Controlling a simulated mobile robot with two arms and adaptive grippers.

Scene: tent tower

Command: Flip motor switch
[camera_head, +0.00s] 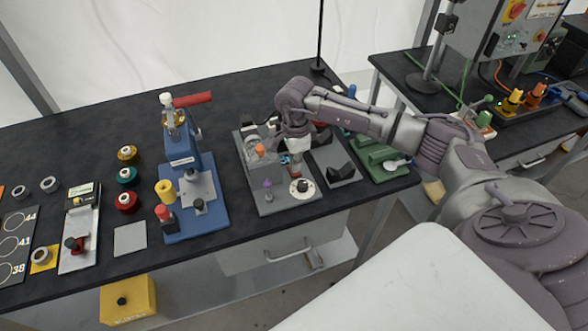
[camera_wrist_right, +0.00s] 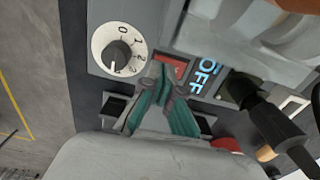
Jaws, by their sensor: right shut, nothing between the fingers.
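The motor unit (camera_head: 253,175) is a grey box near the right end of the black workbench. In the right wrist view its panel shows a red rocker switch (camera_wrist_right: 176,65), a lit blue "OFF" label (camera_wrist_right: 203,78) beside it, and a white numbered dial (camera_wrist_right: 118,50). The dial also shows in the head view (camera_head: 302,187). My right gripper (camera_head: 296,170) is over this panel, pointing down, shut and empty. Its teal fingertips (camera_wrist_right: 164,84) are at the red switch and cover part of it; I cannot tell whether they touch. My left gripper is not in view.
A blue press (camera_head: 190,190) with a red handle stands to the left of the unit. A grey holder (camera_head: 334,164) and a green fixture (camera_head: 382,160) stand to the right. A black plug with a cable (camera_wrist_right: 262,112) is close to the gripper in the wrist view.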

